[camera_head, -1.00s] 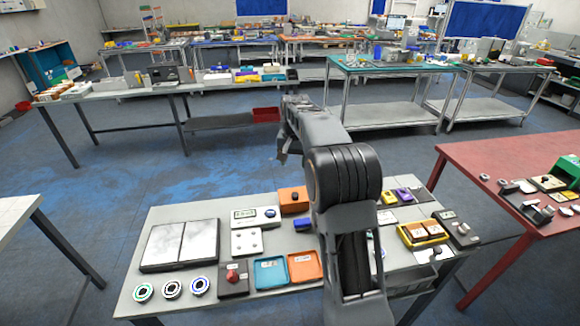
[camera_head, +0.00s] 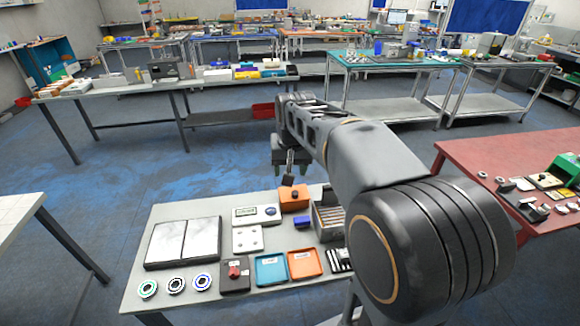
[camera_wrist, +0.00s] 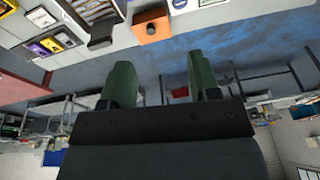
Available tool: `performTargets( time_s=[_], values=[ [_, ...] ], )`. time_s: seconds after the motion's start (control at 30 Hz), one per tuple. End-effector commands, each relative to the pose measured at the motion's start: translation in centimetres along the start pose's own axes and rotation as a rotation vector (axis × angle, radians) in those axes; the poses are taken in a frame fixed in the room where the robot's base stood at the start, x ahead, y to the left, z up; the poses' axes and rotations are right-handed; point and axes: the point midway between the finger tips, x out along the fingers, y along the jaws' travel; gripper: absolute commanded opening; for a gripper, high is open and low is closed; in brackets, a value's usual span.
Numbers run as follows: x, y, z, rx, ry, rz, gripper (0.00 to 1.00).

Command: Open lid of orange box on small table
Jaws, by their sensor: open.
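The orange box (camera_head: 293,200) stands at the far edge of the small light-grey table (camera_head: 200,296). It also shows near the top of the wrist view (camera_wrist: 142,33). A small dark knob (camera_wrist: 151,29) is on it, and the lid looks shut. My gripper (camera_head: 290,164) hangs just above and beyond the box in the head view, apart from it. In the wrist view its two green fingers (camera_wrist: 162,70) are spread with nothing between them.
Two open trays, blue (camera_head: 270,270) and orange (camera_head: 305,265), lie nearer. My arm covers the table's right part. Floor beyond the table is clear.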

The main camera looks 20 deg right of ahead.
Motion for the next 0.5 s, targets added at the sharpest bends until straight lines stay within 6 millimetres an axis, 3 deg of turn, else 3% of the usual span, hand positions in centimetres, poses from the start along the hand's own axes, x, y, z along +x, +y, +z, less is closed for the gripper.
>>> performTargets(
  time_s=[0.5],
  values=[
    [-0.25,-0.05,0.59,-0.010,0.007,-0.002,0.56]
  ],
)
